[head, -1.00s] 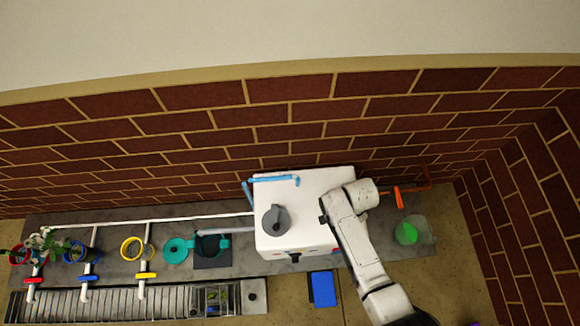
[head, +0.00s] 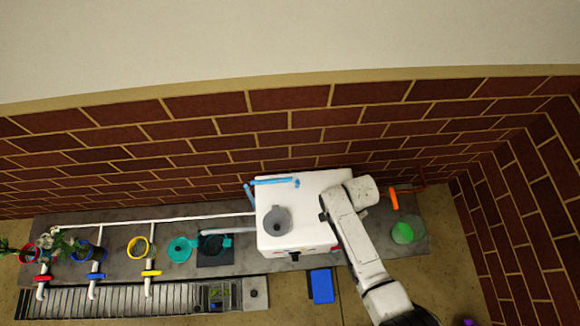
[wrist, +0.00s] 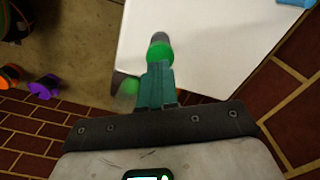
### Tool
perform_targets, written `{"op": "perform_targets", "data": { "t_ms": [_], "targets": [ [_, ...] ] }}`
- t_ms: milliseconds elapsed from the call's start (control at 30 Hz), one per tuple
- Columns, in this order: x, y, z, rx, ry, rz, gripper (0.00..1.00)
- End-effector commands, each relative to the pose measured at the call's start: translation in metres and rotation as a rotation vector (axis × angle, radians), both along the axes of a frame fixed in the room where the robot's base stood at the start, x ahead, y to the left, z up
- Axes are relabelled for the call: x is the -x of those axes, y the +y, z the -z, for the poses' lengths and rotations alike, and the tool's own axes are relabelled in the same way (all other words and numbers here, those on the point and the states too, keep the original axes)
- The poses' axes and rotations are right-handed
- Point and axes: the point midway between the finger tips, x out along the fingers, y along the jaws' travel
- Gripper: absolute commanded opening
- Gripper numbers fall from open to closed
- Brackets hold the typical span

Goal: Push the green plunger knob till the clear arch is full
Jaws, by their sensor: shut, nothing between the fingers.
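In the wrist view my gripper (wrist: 162,68) shows teal fingers, shut together with nothing between them. A bright green knob with a grey-green end (wrist: 160,50) shows right at the fingertips, in front of the white machine. I cannot tell whether the fingers touch it. In the head view my wrist hides the fingers and knob, at the right side of the white machine (head: 305,188). A pale blue bent tube (head: 275,181) runs at the machine's back left. I cannot make out a clear arch or how full it is.
A clear cup with green inside (head: 402,232) and an orange handle (head: 394,198) are right of the machine. Coloured ring holders and valves line the counter (head: 125,266) to the left. A brick wall stands close behind.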

Motion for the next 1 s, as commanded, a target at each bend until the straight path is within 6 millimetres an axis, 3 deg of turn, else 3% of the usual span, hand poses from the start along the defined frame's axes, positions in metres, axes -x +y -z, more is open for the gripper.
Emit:
{"op": "perform_targets", "data": {
  "t_ms": [467, 1000],
  "targets": [
    [0.0, 0.0, -0.004, 0.0, 0.0, 0.0, 0.0],
    [0.0, 0.0, -0.077, 0.0, 0.0, -0.001, 0.0]
  ]
}}
